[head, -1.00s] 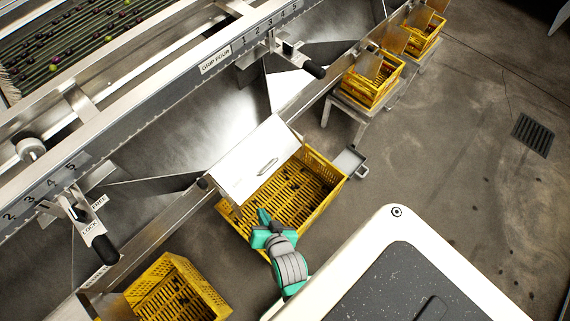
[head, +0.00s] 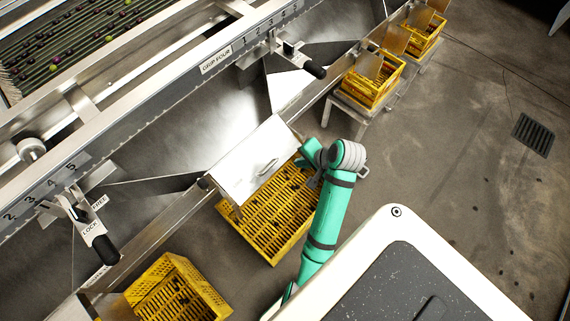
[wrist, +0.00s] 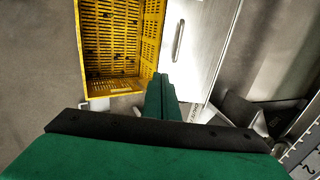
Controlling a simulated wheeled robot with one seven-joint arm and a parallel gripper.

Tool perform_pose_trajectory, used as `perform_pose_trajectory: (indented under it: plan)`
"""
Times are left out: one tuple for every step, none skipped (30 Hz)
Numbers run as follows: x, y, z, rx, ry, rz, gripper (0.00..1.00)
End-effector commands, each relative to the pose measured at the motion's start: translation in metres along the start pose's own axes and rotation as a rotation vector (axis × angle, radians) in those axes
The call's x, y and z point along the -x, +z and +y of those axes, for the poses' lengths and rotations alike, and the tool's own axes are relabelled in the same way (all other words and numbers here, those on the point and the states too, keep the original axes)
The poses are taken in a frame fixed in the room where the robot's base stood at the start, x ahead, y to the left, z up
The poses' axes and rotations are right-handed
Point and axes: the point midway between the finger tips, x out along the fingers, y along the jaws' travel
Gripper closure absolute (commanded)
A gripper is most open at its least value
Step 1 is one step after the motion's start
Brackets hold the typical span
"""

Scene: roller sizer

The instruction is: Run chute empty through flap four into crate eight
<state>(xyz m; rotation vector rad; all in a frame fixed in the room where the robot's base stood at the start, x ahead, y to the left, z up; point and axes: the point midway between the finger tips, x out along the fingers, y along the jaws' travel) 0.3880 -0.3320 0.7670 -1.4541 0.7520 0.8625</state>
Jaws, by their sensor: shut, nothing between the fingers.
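The metal flap (head: 250,165) with a bar handle (head: 265,168) juts from the chute's lower edge over a yellow slotted crate (head: 262,220). The flap also fills the upper middle of the wrist view (wrist: 195,45), its handle upright there. The crate's inside shows in the wrist view (wrist: 108,45), with small dark spots that I cannot tell as fruit or holes. The chute (head: 180,130) is bare grey metal where visible. My gripper (head: 306,155) is shut and empty near the flap's right edge; its fingers (wrist: 160,85) appear beside the flap. Contact is unclear.
A black-handled lever (head: 300,60) stands by the "GRIP FOUR" label (head: 216,60); another lever (head: 95,235) marked LOCK and FREE is at left. Other yellow crates stand at lower left (head: 175,290) and on stands at upper right (head: 370,80).

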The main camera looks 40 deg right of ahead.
Motion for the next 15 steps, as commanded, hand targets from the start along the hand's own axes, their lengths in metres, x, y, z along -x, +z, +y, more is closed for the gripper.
perform_pose_trajectory:
  plan:
    - [-0.004, 0.000, 0.000, -0.001, 0.001, -0.003, 1.00]
    - [-0.008, 0.001, 0.000, -0.001, 0.001, -0.003, 1.00]
    - [-0.013, 0.001, 0.001, 0.000, 0.002, -0.004, 1.00]
    - [-0.017, 0.001, 0.001, 0.000, 0.002, -0.004, 1.00]
    - [-0.022, 0.001, 0.001, 0.000, 0.001, -0.004, 1.00]
    - [-0.029, 0.001, 0.001, 0.000, 0.002, -0.005, 1.00]
    - [-0.035, 0.001, 0.001, 0.001, 0.001, -0.004, 1.00]
    - [-0.041, 0.001, 0.001, 0.000, 0.002, -0.005, 1.00]
    - [-0.048, 0.001, 0.001, 0.001, 0.002, -0.003, 1.00]
    - [-0.054, 0.001, 0.001, 0.001, 0.003, -0.003, 1.00]
    - [-0.059, 0.001, 0.001, 0.001, 0.002, -0.003, 1.00]
    - [-0.067, 0.001, 0.001, 0.001, 0.002, -0.003, 1.00]
    - [-0.073, 0.001, 0.001, 0.001, 0.002, -0.003, 1.00]
    - [-0.078, 0.001, 0.001, 0.001, 0.002, -0.003, 1.00]
    - [-0.086, 0.001, 0.001, 0.001, 0.001, -0.003, 1.00]
